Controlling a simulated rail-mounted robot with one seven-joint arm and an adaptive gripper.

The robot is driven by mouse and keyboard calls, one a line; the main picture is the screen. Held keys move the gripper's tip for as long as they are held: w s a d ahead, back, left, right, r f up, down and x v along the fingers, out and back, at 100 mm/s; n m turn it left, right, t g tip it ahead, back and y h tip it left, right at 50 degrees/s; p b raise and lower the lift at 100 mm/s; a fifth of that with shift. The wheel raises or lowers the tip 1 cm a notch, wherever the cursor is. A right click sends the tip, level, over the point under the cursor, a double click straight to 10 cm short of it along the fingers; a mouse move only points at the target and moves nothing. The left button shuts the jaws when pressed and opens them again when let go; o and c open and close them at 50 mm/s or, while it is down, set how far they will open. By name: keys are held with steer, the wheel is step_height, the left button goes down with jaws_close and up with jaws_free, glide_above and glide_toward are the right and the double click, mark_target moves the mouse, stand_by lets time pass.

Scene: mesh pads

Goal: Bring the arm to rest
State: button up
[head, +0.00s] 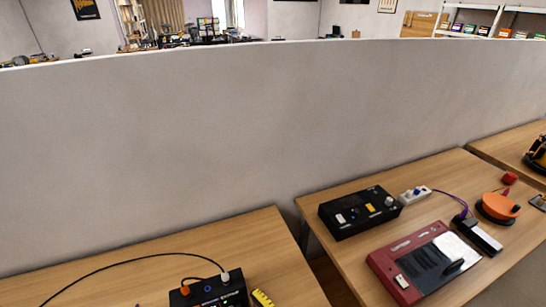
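My gripper is not in view in the head view. No fingertips show anywhere, so whether it is open or shut and where it is cannot be seen. The task names no other object.
A grey partition (180,130) stands behind two wooden tables. The left table (235,240) bears a black cabled box (208,296).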

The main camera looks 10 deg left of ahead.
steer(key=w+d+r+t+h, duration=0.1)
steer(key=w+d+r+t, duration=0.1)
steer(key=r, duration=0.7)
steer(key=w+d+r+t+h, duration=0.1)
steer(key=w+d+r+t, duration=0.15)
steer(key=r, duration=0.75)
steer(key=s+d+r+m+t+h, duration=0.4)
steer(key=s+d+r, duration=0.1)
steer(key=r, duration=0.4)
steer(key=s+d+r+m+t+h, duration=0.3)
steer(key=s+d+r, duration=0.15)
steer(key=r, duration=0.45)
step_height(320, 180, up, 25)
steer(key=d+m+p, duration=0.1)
steer(key=p, duration=2.3)
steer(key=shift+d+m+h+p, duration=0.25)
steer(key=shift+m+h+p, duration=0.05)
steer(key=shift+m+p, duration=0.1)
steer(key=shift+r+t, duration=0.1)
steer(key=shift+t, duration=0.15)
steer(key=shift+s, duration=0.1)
